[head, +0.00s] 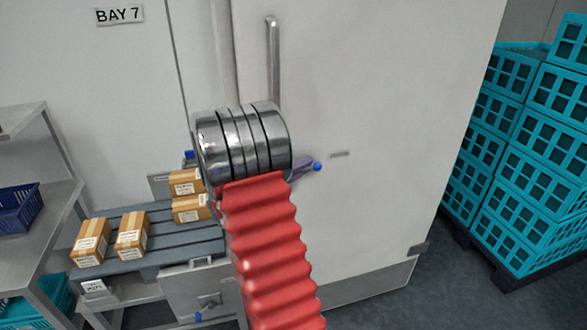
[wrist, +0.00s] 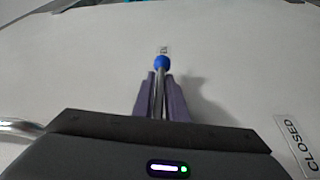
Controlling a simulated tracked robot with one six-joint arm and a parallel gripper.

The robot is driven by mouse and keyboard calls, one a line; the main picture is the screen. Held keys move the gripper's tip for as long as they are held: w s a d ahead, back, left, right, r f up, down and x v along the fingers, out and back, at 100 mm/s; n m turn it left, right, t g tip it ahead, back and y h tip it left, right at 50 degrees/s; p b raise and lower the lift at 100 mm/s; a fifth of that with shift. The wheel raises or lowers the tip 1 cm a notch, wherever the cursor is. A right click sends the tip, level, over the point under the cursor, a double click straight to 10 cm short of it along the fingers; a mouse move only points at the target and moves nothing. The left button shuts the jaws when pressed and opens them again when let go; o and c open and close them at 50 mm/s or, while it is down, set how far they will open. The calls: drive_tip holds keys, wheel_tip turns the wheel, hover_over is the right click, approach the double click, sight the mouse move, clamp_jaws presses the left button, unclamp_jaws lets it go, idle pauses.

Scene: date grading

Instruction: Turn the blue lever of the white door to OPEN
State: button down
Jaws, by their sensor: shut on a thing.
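The white door (head: 370,90) stands upright in front of me. My gripper (head: 306,166) reaches its face; my arm hides much of it. In the wrist view, the two purple fingers (wrist: 161,92) are shut on the lever's metal rod. The lever's blue knob (wrist: 162,62) sticks out past the fingertips; it also shows in the head view (head: 317,166), pointing right. The knob points at a small label (wrist: 163,48), too small to read. A CLOSED label (wrist: 295,146) is at the right of the wrist view. The lever's pivot is hidden behind my gripper.
A vertical metal handle (head: 273,60) is on the door above my arm. Left are a grey slatted rack (head: 150,225) with several cartons, and a metal shelf (head: 50,200). Stacked teal crates (head: 500,180) stand right. Another blue-knobbed lever (head: 198,317) is low down.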

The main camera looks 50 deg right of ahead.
drive_tip(key=shift+s+f, duration=0.25)
drive_tip(key=shift+s, duration=0.25)
drive_tip(key=c, duration=1.8)
unclamp_jaws()
drive_tip(key=shift+r, duration=0.1)
drive_tip(key=shift+c, duration=0.2)
drive_tip(key=shift+w+r, duration=0.1)
drive_tip(key=shift+w, duration=0.05)
drive_tip(key=shift+w+a, duration=0.1)
drive_tip(key=shift+a, duration=0.05)
drive_tip(key=v, duration=1.3)
drive_tip(key=shift+a+f, duration=0.25)
drive_tip(key=shift+a, duration=0.05)
